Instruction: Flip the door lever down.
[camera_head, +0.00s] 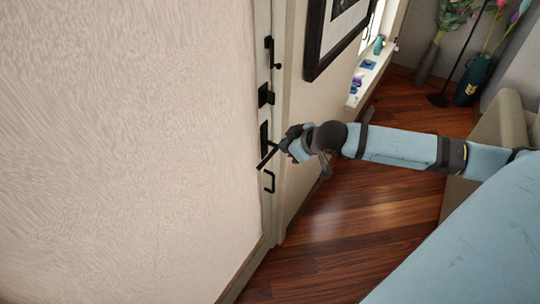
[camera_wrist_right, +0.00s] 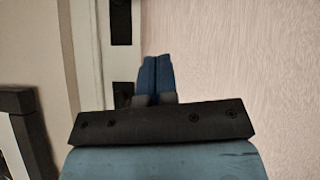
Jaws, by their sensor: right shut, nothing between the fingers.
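The black door lever (camera_head: 267,159) sits on a black plate on the pale door edge, left of centre in the head view. Its bar slants down to the left. My right gripper (camera_head: 287,141) is at the lever's right end, very close to it; I cannot tell whether they touch. In the right wrist view the blue fingers of my right gripper (camera_wrist_right: 157,78) are shut together with nothing between them. The lever bar is not clear there. My left gripper is not in view.
A rough beige wall (camera_head: 130,130) fills the left. A dark picture frame (camera_head: 335,35) is on the wall beyond. Wooden floor (camera_head: 350,235) is open at the lower middle.

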